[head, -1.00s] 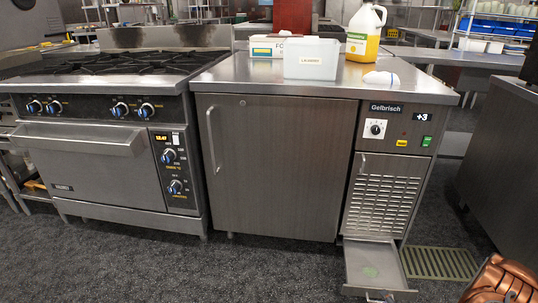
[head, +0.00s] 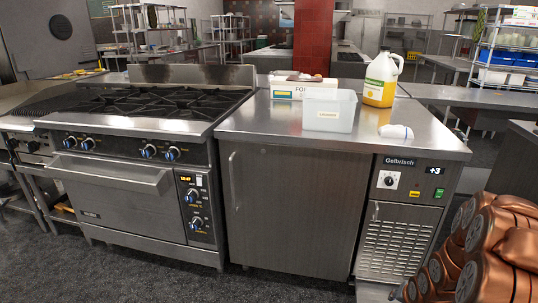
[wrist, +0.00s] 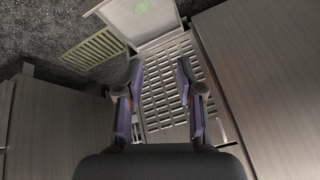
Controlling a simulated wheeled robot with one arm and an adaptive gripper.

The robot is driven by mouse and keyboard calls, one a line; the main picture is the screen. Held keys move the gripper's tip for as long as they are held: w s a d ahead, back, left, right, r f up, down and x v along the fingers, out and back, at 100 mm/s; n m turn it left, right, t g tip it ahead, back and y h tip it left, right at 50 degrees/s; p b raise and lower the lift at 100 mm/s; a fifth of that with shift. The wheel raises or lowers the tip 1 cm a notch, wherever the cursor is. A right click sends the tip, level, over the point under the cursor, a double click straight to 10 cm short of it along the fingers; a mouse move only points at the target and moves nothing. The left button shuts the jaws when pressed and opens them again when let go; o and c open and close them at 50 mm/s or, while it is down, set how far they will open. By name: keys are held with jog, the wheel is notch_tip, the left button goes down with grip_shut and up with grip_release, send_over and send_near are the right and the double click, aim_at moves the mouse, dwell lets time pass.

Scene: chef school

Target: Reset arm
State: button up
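My gripper (wrist: 160,100) is open and empty in the wrist view, its two fingers spread apart. Beyond the fingers is the louvred lower panel (wrist: 180,80) of the Gelbrisch refrigerated counter. In the head view my copper-coloured arm (head: 485,245) fills the lower right, and the gripper itself does not show. The Gelbrisch counter (head: 290,205) stands in the middle with its door shut.
On the counter top are a white bin (head: 329,112), a yellow-labelled jug (head: 381,80), a box (head: 285,92) and a crumpled white cloth (head: 396,132). A stove (head: 140,170) stands to the left. A floor grate (wrist: 88,50) lies beside the tray. Dark floor (head: 150,280) in front is clear.

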jog(key=s+a+r+n+g+p, duration=0.1)
jog(key=s+a+r+p, duration=0.3)
jog(key=r, duration=0.5)
jog(key=s+a+r+n+g+p, duration=0.2)
jog(key=s+a+r+p, duration=0.15)
jog(key=r, duration=0.65)
jog(key=s+a+r+n+g+p, duration=0.1)
jog(key=s+a+r+p, duration=0.3)
jog(key=r, duration=0.5)
jog(key=s+a+r+n+g+p, duration=0.1)
jog(key=s+a+r+p, duration=0.2)
jog(key=s+a+r, duration=0.3)
jog(key=s+a+r+n+g+y+p, duration=0.1)
jog(key=s+a+r+p, duration=0.3)
jog(key=s+r, duration=0.7)
jog(key=s+a+n+g, duration=0.1)
jog(key=s+a, duration=0.1)
jog(key=s, duration=0.2)
jog(key=shift+a+n, duration=0.25)
jog(key=shift+n, duration=0.05)
